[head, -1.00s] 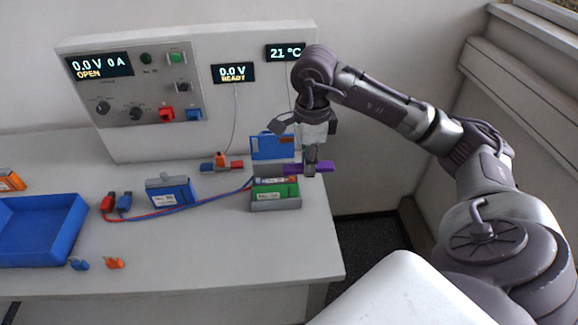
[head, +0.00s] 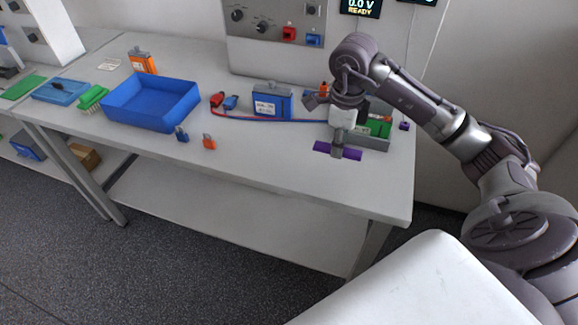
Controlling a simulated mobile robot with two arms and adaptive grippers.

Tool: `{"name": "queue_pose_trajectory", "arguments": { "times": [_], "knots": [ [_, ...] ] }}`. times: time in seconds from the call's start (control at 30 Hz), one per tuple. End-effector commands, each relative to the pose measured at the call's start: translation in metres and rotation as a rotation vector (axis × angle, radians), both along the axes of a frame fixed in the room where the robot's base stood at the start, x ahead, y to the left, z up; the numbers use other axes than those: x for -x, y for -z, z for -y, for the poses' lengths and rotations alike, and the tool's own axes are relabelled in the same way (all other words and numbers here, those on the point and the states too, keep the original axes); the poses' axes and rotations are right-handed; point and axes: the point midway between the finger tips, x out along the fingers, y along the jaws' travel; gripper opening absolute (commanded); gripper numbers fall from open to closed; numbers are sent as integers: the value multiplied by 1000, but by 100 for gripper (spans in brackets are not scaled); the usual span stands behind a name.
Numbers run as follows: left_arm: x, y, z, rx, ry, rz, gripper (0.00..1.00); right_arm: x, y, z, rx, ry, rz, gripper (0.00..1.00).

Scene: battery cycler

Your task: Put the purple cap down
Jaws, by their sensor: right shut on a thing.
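The purple cap (head: 352,154) is a flat bar held across my right gripper (head: 338,150), with an end showing on each side of the fingers. My right gripper points down and is shut on the cap's middle. Cap and gripper are over the front right part of the white table (head: 270,165), in front of the grey holder (head: 368,142). I cannot tell whether the cap touches the table top. My left gripper is not in view.
The grey holder has a green battery (head: 381,127) in it. A blue battery (head: 271,101), red and blue clips (head: 218,100) with cables, and a blue tray (head: 150,105) stand to the left. Small orange (head: 209,142) and blue (head: 182,134) pieces lie near the front edge. The table between them and the cap is clear.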

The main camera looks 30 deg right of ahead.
Motion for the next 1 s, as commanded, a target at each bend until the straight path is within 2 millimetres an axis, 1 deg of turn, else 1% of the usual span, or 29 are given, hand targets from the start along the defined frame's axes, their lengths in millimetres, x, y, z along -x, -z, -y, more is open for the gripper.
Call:
{"name": "queue_pose_trajectory", "arguments": {
  "times": [0.03, 0.1, 0.17, 0.27, 0.4, 0.5, 0.63, 0.83, 0.9, 1.0],
  "knots": [
    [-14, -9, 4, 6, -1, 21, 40, -11, 2, -8, -9, -3, -1, 4],
    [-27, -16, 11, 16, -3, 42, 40, -26, 12, -16, -8, -3, -1, 4],
    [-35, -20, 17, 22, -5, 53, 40, -38, 20, -22, -9, -3, -2, 4],
    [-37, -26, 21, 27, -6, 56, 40, -58, 34, -32, -7, -3, -2, 4],
    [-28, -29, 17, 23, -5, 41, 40, -77, 48, -41, -5, -2, 0, 4],
    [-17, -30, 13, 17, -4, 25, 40, -83, 54, -44, -2, -4, -1, 4],
    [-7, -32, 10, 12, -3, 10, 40, -85, 61, -44, -1, -3, -2, 4],
    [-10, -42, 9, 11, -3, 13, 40, -84, 89, -45, -2, -2, -3, 4],
    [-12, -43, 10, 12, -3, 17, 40, -84, 95, -45, -2, -4, -2, 4],
    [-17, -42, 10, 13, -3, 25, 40, -85, 96, -44, -1, -4, 1, 4]
  ]
}}
